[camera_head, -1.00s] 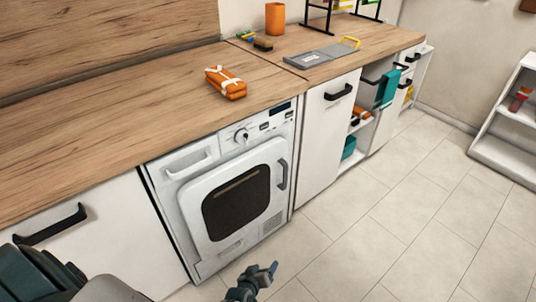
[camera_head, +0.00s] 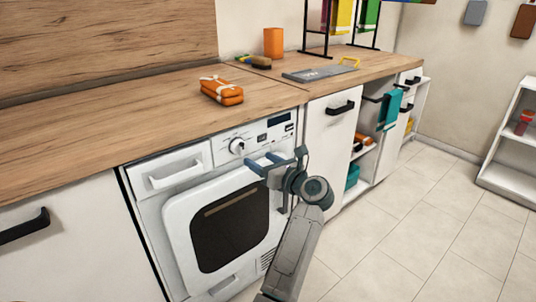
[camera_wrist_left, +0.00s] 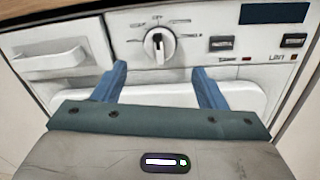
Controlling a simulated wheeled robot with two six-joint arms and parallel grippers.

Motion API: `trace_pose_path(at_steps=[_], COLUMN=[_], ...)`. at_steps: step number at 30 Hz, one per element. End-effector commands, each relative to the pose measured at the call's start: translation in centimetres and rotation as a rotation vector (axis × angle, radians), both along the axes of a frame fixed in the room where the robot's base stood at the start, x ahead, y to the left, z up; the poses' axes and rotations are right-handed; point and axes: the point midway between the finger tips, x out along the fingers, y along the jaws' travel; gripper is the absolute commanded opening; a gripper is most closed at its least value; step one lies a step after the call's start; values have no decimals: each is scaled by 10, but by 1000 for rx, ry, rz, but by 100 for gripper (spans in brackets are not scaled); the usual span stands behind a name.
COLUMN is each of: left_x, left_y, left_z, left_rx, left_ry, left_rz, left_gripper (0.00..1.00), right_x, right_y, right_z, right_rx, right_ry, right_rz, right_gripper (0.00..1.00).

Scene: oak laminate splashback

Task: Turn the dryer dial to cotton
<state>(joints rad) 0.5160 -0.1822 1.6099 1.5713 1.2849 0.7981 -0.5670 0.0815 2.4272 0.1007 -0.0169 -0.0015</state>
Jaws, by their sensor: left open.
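The white dryer (camera_head: 180,222) stands under the wooden counter. Its round dial (camera_head: 237,146) is on the upper front panel, right of the drawer handle. In the left wrist view the dial (camera_wrist_left: 158,44) has its pointer near upright, with small labels around it too blurred to read. My left gripper (camera_head: 262,163) is just in front of the panel, below and right of the dial in the head view. In the left wrist view its two blue fingers (camera_wrist_left: 160,82) are spread apart and empty, below the dial and not touching it. My right gripper does not show.
Right of the dial are buttons (camera_wrist_left: 221,43) and a dark display (camera_wrist_left: 274,13). The dryer door (camera_head: 222,228) is shut below. An orange bundle (camera_head: 222,92) lies on the counter above. Clear tiled floor (camera_head: 400,225) lies to the right.

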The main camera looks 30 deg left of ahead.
Motion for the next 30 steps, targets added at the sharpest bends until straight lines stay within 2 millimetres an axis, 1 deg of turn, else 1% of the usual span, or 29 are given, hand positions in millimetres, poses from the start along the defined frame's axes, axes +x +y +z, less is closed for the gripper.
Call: trace_pose_path(at_steps=[1,6,9,12,15,18,25,26,30], left_x=[3,14,19,24,26,27,28,28,28], left_y=[11,43,58,70,77,80,81,81,80], left_z=[1,1,1,0,0,0,0,0,0], left_rx=[5,8,7,7,6,4,4,4,4], left_ry=[0,3,4,4,3,3,4,4,4], left_rz=[3,3,3,1,0,0,-1,-1,-1], left_gripper=[65,65,65,65,65,65,65,64,36], right_x=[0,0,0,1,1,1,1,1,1], right_y=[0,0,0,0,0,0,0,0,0], right_z=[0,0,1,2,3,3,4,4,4], right_rx=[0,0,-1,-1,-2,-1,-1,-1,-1], right_ry=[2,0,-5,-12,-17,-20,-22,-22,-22], right_rz=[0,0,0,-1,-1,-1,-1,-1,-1], right_gripper=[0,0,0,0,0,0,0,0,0])
